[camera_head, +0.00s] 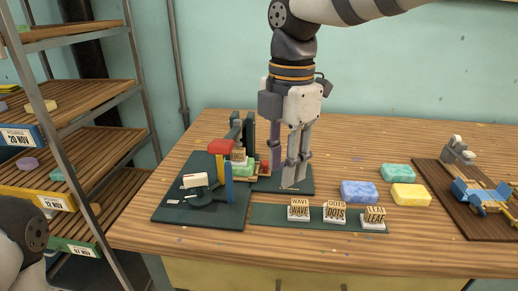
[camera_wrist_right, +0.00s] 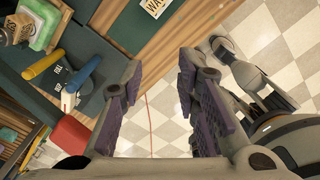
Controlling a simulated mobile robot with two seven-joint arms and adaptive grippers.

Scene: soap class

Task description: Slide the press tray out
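The press (camera_head: 225,165) stands on a dark green base (camera_head: 218,217) left of centre on the wooden table. It has a red part, a blue lever and a yellow lever. A green soap block (camera_head: 243,168) sits low in it, under a stamp block; the orange-brown press tray (camera_head: 263,173) shows only in part beside the soap. The soap also shows at the upper left of the right wrist view (camera_wrist_right: 37,22). My right gripper (camera_head: 284,176) points down just right of the press. Its fingers are apart and empty in the right wrist view (camera_wrist_right: 157,85). My left gripper is out of view.
Stamp blocks marked WAVE (camera_head: 299,208), DOTS (camera_head: 335,212) and LEAF (camera_head: 374,217) stand on a green strip in front. Green (camera_head: 397,172), blue (camera_head: 360,191) and yellow (camera_head: 410,194) soaps lie to the right. A shelf rack (camera_head: 85,145) stands at left.

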